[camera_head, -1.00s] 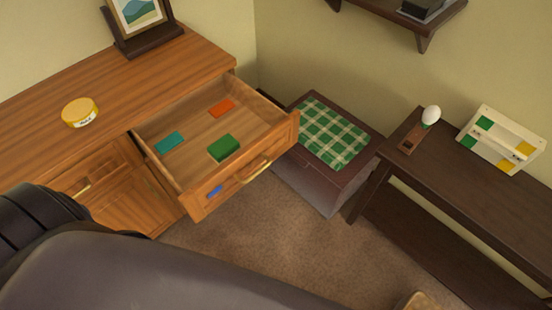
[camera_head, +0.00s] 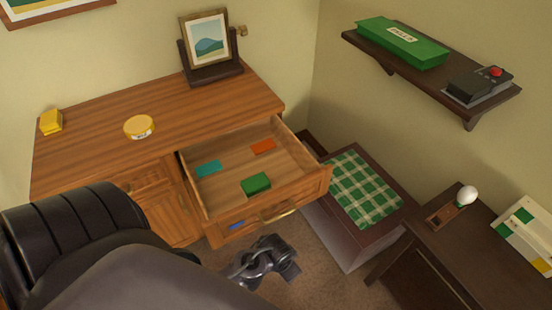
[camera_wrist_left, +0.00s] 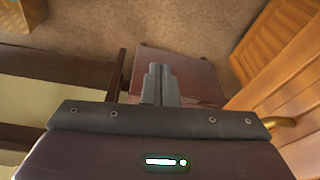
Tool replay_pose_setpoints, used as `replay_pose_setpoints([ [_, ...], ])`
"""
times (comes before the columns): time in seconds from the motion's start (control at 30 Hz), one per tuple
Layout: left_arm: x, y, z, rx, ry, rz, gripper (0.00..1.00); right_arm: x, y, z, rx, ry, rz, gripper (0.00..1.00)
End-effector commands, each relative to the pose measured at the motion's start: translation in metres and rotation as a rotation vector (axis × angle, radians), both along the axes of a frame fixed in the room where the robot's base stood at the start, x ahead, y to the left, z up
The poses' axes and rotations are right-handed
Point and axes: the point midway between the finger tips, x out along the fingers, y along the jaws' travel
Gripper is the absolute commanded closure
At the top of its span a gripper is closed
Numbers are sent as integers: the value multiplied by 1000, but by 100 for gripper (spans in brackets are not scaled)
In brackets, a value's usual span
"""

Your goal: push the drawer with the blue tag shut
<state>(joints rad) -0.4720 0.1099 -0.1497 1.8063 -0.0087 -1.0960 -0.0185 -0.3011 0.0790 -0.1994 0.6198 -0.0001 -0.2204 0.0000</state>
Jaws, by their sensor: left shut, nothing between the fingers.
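The drawer (camera_head: 313,191) stands pulled out from the wooden cabinet, with the blue tag (camera_head: 237,226) and a brass handle (camera_head: 279,211) on its front. Inside lie a green block (camera_head: 256,183), a teal piece (camera_head: 208,168) and an orange piece (camera_head: 263,146). My left gripper (camera_head: 288,268) is shut and empty, just in front of and below the drawer front in the head view. In the left wrist view its closed fingers (camera_wrist_left: 161,72) point past wooden fronts on the right, where a brass handle (camera_wrist_left: 282,122) shows. Contact is not visible. My right gripper is out of view.
A dark box bench with a green plaid cushion (camera_head: 365,190) stands right of the drawer. A dark side table (camera_head: 448,249) is farther right, and a wall shelf (camera_head: 433,75) hangs above.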

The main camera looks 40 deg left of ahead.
Motion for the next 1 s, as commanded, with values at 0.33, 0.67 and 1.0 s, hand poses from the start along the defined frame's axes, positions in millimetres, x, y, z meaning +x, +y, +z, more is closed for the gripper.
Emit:
replay_pose_setpoints([
  [0.33,25,3,145,117,-23,-320,100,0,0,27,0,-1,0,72],
  [0.67,52,28,161,381,91,-971,100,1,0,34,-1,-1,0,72],
  [1.0,90,81,142,586,327,-1623,100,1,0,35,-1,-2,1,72],
])
